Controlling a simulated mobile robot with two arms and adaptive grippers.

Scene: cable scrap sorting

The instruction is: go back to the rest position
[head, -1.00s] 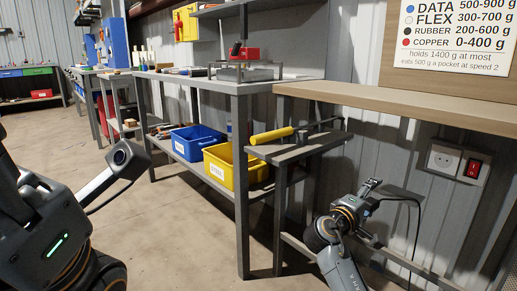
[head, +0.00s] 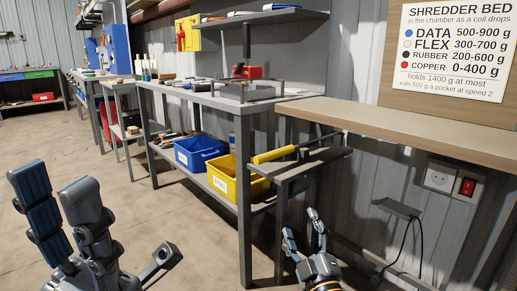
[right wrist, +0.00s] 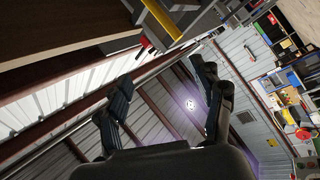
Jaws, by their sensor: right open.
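My left gripper (head: 54,184) is at the lower left of the head view, with its two dark fingers pointing up, a gap between the tips and nothing between them. My right gripper (head: 302,226) is at the lower middle of the head view, in front of the grey bench, fingers pointing up. It is open and empty. In the right wrist view its spread fingers (right wrist: 165,105) frame only the roof and wall.
A wooden shelf (head: 430,121) runs along the right wall under a shredder sign (head: 452,55). A grey bench (head: 228,103) holds a blue bin (head: 197,156) and a yellow bin (head: 222,184) on its lower shelf. The floor at left is clear.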

